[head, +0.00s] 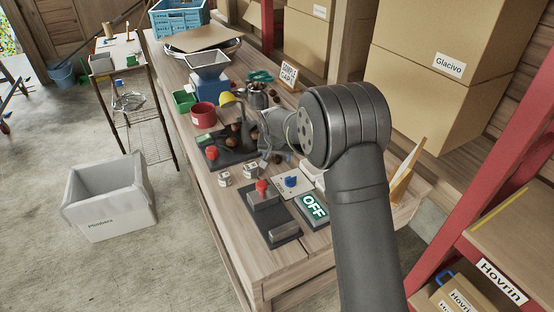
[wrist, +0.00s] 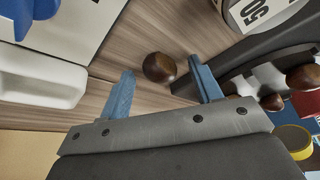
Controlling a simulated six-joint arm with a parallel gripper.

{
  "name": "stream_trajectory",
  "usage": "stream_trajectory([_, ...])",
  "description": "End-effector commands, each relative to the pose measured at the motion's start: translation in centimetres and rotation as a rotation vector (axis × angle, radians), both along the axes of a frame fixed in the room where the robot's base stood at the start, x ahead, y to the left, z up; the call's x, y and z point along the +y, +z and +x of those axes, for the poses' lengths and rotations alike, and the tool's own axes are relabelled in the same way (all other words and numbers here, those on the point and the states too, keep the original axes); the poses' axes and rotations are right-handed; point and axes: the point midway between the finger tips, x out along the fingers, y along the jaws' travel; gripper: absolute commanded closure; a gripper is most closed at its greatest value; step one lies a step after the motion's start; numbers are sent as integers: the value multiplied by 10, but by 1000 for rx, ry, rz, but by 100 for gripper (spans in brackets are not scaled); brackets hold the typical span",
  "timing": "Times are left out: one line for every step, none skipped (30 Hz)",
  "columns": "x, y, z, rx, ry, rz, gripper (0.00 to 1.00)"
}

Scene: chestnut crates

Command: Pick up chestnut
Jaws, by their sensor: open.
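In the wrist view a round brown chestnut (wrist: 159,67) rests on the wooden tabletop (wrist: 140,35). My gripper (wrist: 162,66) is open, with one blue finger on each side of this chestnut in the picture. No contact with either finger shows, and how far the fingertips are above the table is hard to tell. More chestnuts lie at the right of the wrist view, one of them (wrist: 300,77) by a dark tray-like base. In the head view my gripper (head: 272,156) is low over the table, partly hidden by my own arm. Chestnuts (head: 235,127) show left of it.
A black base with a red knob (head: 211,152), small weights (head: 224,178), a second red-knobbed device (head: 262,187) and an OFF sign (head: 314,207) crowd the bench. A white bin (head: 108,198) is on the floor.

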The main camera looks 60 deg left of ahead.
Motion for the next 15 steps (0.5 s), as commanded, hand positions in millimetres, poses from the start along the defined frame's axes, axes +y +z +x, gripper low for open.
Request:
stream_trajectory([0, 0, 0, 0, 0, 0, 41])
stream_trajectory([0, 0, 0, 0, 0, 0, 41])
stream_trajectory([0, 0, 0, 0, 0, 0, 41])
stream_trajectory([0, 0, 0, 0, 0, 0, 43])
stream_trajectory([0, 0, 0, 0, 0, 0, 49])
stream_trajectory([0, 0, 0, 0, 0, 0, 57])
stream_trajectory([0, 0, 0, 0, 0, 0, 63])
stream_trajectory([0, 1, 0, 0, 0, 0, 69])
stream_trajectory([0, 0, 0, 0, 0, 0, 77])
stream_trajectory([0, 0, 0, 0, 0, 0, 83])
stream_trajectory([0, 0, 0, 0, 0, 0, 88])
stream_trajectory([0, 0, 0, 0, 0, 0, 89])
stream_trajectory([0, 1, 0, 0, 0, 0, 89])
stream_trajectory([0, 1, 0, 0, 0, 0, 89])
stream_trajectory([0, 1, 0, 0, 0, 0, 89])
